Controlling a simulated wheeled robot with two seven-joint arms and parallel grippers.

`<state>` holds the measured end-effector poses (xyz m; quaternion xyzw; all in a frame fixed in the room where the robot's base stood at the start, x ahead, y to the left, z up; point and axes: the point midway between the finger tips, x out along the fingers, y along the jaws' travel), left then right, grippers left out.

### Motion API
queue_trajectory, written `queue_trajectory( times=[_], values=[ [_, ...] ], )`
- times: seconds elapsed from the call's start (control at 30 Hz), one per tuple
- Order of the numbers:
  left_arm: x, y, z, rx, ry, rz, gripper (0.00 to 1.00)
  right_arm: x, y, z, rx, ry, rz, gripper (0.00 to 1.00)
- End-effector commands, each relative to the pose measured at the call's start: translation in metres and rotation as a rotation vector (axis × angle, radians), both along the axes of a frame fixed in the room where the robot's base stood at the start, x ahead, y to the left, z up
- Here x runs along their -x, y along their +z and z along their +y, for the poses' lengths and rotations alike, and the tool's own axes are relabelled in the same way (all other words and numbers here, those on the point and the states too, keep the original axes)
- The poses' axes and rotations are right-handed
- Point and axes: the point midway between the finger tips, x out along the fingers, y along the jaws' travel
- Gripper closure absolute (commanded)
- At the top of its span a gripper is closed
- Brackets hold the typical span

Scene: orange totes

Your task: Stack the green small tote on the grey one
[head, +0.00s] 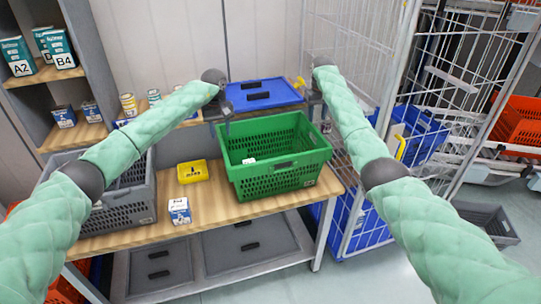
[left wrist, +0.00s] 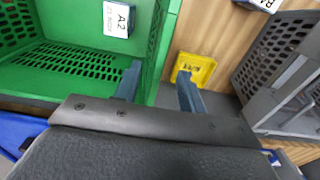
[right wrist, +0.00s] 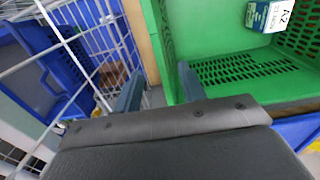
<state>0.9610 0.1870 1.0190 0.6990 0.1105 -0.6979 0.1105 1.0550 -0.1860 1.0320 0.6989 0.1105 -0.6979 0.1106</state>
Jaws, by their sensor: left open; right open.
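The grey tote (head: 125,217) sits at the table's left end, partly hidden by my left arm. My left gripper (left wrist: 158,88) is open at the green tote's left side, one finger on each side of the wall (left wrist: 158,45). My right gripper (right wrist: 158,88) is open at the opposite side, its fingers likewise either side of the wall (right wrist: 160,35). I cannot tell whether either gripper touches the tote.
A yellow tray (head: 192,171) and a small box (head: 179,211) lie between the totes. A blue tote (head: 262,94) is behind the green one. A wire cage (head: 350,40) stands close on the right. Shelves with boxes (head: 35,55) are at left.

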Motion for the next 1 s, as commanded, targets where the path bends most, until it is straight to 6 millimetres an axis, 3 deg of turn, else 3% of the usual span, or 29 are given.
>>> queue_trajectory(
  times=[0.23,0.7,1.0],
  values=[
    [0.000,-0.012,-0.001,0.000,0.000,0.003,0.59,0.000,-0.011,0.000,0.001,0.000,0.002,0.59],
    [0.000,-0.070,-0.001,0.001,0.000,0.003,0.59,0.000,-0.069,0.000,0.000,0.000,0.001,0.59],
    [-0.001,-0.079,-0.001,0.001,0.000,0.000,0.59,0.000,-0.079,0.000,0.000,0.000,0.001,0.59]
  ],
)
